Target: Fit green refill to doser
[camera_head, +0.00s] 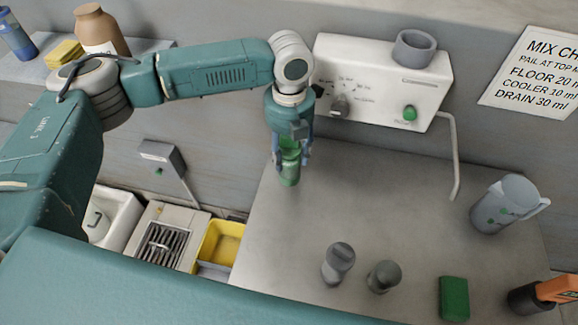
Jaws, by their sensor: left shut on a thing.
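The doser is a white box (372,85) on the wall, with a dial, a green button (410,113) and a grey round socket (413,48) on top. A thin pipe bends down from its right side. My left gripper (290,160) points down in front of the doser's lower left. It is shut on the green refill (289,175), a small upright green cylinder partly hidden by the fingers. Whether the refill touches the grey counter (385,210) below cannot be told. My right gripper is not in view.
Two grey canisters (338,263) (383,277), a green block (454,298) and a grey jug (507,203) stand on the counter. An orange-handled tool (555,289) lies at the right edge. A yellow bin (221,242) is left of the counter. The counter's middle is clear.

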